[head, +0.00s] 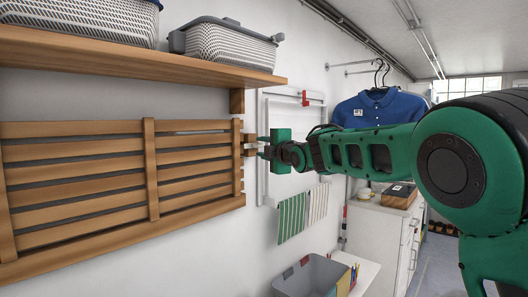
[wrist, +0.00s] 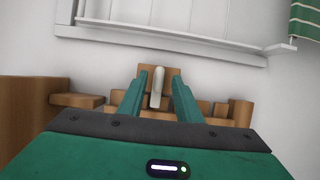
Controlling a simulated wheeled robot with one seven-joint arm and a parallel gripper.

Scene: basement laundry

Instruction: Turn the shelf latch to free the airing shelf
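The airing shelf (head: 151,170) is a slatted wooden panel standing upright, flat against the wall at the left of the head view. Beside its right edge is a small wooden block, the latch mount (head: 250,138). In the wrist view the latch (wrist: 157,88) is a pale, rounded lever in front of a brown wooden block. My gripper (wrist: 160,98) is open, one green finger on each side of the lever, with gaps showing on both sides. In the head view my gripper (head: 263,147) reaches the mount from the right, and the lever cannot be made out there.
A wooden wall shelf (head: 120,70) with grey baskets (head: 228,45) overhangs the panel. A white wall rack (head: 263,150) with a red clip (head: 306,98) is behind my gripper. A grey bin (head: 312,275) stands below, and a blue shirt (head: 375,108) hangs at the right.

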